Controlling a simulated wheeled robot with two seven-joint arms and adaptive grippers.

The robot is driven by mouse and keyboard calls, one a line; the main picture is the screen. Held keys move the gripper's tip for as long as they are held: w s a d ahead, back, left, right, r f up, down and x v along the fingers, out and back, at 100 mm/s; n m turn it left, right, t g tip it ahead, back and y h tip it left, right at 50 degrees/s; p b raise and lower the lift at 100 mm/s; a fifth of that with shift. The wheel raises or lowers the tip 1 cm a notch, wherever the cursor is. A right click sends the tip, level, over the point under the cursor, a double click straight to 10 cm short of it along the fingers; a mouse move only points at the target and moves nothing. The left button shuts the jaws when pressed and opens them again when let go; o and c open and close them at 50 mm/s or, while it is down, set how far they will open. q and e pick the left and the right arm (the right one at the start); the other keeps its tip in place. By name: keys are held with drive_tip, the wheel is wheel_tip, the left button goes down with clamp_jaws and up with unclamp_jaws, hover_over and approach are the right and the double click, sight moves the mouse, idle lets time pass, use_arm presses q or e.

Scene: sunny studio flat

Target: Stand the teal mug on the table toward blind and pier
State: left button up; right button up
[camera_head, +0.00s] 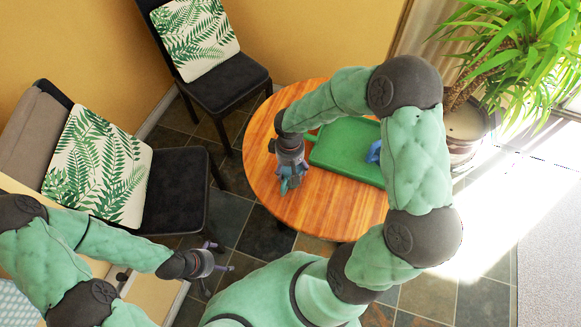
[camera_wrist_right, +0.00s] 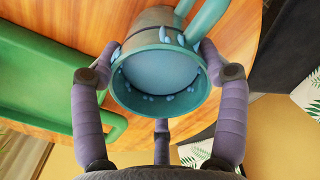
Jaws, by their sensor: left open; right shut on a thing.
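The teal mug (camera_wrist_right: 158,72) fills the middle of the right wrist view, its open rim facing the camera and its handle at the top. Fingers of my right gripper (camera_wrist_right: 157,50) are closed around its rim. In the head view my right gripper (camera_head: 290,176) points down over the left part of the round wooden table (camera_head: 262,165), and the mug is mostly hidden by it. I cannot tell whether the mug's base touches the table. My left gripper (camera_head: 218,261) is open and empty, low and left of the table.
A green tray (camera_head: 343,147) lies on the table right of my right gripper, with a small blue thing (camera_head: 375,152) at its right, partly behind my arm. Two dark chairs with leaf-print cushions (camera_head: 97,165) stand left and behind. A potted plant (camera_head: 470,130) stands right.

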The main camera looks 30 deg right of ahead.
drive_tip(key=shift+f, duration=0.1)
drive_tip(key=o, duration=1.7)
wheel_tip(320, 180, up, 12)
drive_tip(key=p, duration=0.4)
drive_tip(key=shift+a+p, duration=0.1)
drive_tip(key=shift+p, duration=0.25)
